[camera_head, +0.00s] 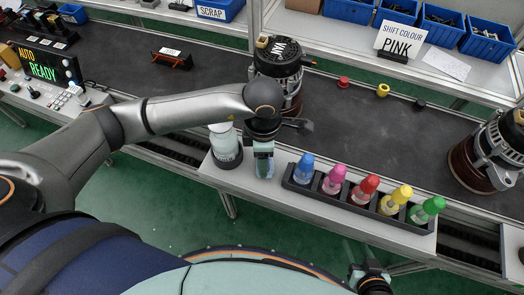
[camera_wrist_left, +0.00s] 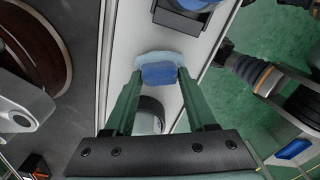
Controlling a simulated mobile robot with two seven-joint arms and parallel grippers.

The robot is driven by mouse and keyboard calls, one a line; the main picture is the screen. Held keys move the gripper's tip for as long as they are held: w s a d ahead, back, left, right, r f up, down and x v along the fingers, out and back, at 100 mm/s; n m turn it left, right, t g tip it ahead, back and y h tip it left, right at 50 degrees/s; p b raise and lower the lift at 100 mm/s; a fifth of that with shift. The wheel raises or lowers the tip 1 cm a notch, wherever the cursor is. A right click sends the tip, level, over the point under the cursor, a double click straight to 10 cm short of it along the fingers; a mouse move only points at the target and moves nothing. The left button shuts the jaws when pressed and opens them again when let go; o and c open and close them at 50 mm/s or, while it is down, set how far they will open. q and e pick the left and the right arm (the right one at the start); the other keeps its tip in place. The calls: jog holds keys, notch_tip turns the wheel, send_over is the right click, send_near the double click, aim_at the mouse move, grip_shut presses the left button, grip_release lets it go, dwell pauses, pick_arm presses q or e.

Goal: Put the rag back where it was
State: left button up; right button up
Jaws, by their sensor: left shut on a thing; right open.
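The rag (camera_wrist_left: 158,73) is a small blue cloth with a paler blue edge. My left gripper (camera_wrist_left: 157,78) is shut on it, pinching it between the two green fingers over the pale ledge. In the head view the rag (camera_head: 264,168) shows under my left gripper (camera_head: 264,152), between the white bottle and the bottle rack. I cannot tell whether it touches the ledge. My right gripper (camera_head: 371,280) is low at the bottom of the head view, away from the ledge, open and holding nothing that I can see.
A white bottle (camera_head: 225,148) stands left of the rag. A dark rack (camera_head: 332,200) with several coloured bottles stands to the right. An alternator (camera_head: 279,62) is on the dark conveyor (camera_head: 215,85) behind my arm; another (camera_head: 490,155) is at the right.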

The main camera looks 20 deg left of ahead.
pick_arm(q)
jog(key=shift+a+f, duration=0.2)
jog(key=shift+f, duration=0.4)
jog(key=shift+d+r, duration=0.1)
jog(key=shift+f+b, duration=0.25)
jog(key=shift+b, duration=0.05)
jog(key=o, duration=1.2)
jog(key=shift+r, duration=0.1)
notch_tip(320, 180, up, 12)
jog(key=shift+r, duration=0.2)
